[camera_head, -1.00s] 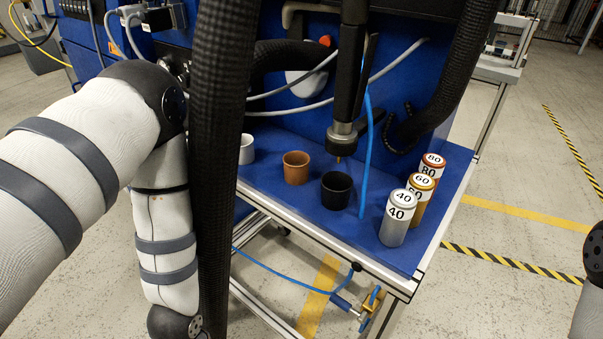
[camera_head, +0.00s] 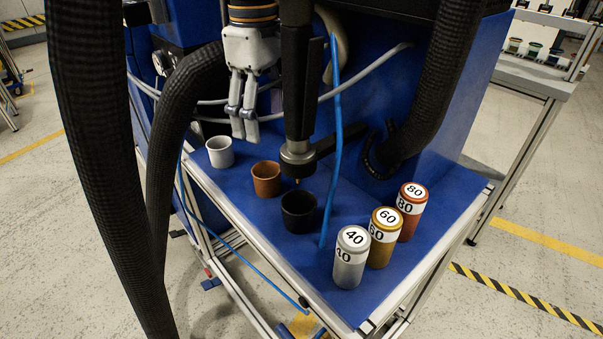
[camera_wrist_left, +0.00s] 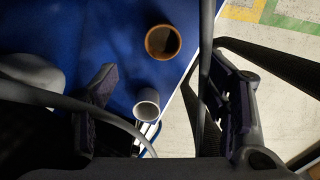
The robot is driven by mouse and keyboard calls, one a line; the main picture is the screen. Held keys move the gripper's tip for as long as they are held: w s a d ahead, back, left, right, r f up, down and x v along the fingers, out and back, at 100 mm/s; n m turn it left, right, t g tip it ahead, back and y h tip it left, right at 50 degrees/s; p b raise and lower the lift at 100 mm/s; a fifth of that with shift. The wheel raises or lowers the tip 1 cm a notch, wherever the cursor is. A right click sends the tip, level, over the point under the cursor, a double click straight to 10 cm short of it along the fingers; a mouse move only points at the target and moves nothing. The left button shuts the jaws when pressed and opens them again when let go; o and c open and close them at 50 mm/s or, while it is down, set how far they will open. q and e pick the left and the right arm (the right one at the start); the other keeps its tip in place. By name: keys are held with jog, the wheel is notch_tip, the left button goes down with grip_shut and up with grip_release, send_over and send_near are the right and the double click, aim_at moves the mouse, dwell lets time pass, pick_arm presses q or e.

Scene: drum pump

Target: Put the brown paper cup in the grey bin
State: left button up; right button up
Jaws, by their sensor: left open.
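The brown paper cup (camera_head: 266,182) stands upright on the blue table, between a white cup (camera_head: 219,155) and a black cup (camera_head: 299,213). It also shows in the left wrist view (camera_wrist_left: 151,50), seen from above toward the top. My left gripper (camera_head: 245,136) is open and empty, pointing down, behind and above the white and brown cups, touching neither. In the left wrist view its two fingers stand apart (camera_wrist_left: 166,108), with the white cup (camera_wrist_left: 146,104) below between them. I see no grey bin. My right gripper is not in view.
A dark dispensing nozzle (camera_head: 297,160) hangs just above the black cup. Silver (camera_head: 350,258), gold (camera_head: 383,238) and red (camera_head: 411,212) numbered cans stand at the right on the blue table (camera_head: 445,200). A blue hose (camera_head: 335,150) and thick black hoses (camera_head: 95,150) hang nearby.

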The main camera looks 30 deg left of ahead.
aim_at(266, 172)
pick_arm(q)
jog(key=f, duration=0.8)
jog(key=f+b, duration=0.1)
jog(key=f, duration=0.3)
jog(key=shift+s+f, duration=0.15)
jog(key=shift+s, duration=0.1)
jog(key=c, duration=1.3)
jog(key=shift+c, duration=0.2)
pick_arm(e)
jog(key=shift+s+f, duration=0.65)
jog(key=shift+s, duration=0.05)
pick_arm(q)
jog(key=shift+r, duration=0.2)
